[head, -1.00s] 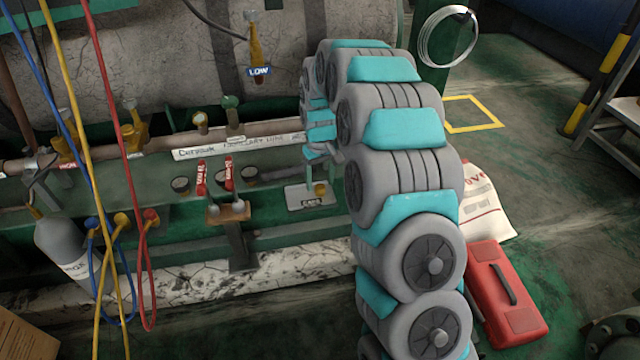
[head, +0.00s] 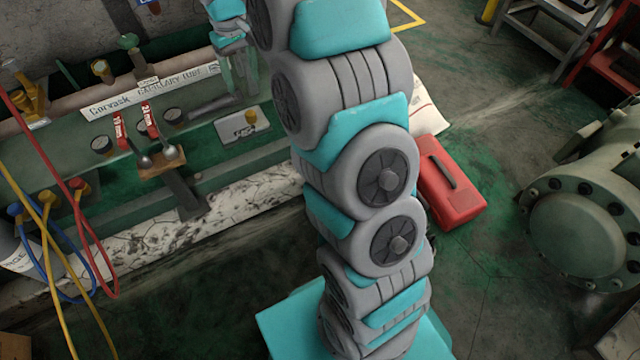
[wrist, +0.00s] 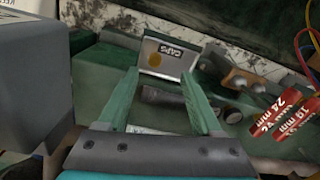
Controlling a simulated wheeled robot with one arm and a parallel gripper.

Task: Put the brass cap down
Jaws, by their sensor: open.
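The brass cap (head: 251,116) rests on a small pale tray (head: 232,131) on the green ledge in the head view. The cap is beyond the fingertips, clear of both. In the head view my arm hides part of the gripper.
Red-handled wrenches (head: 150,120) stand in a holder left of the tray. Coloured hoses (head: 75,225) hang at the left. A red toolbox (head: 450,182) is on the floor right of my arm.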

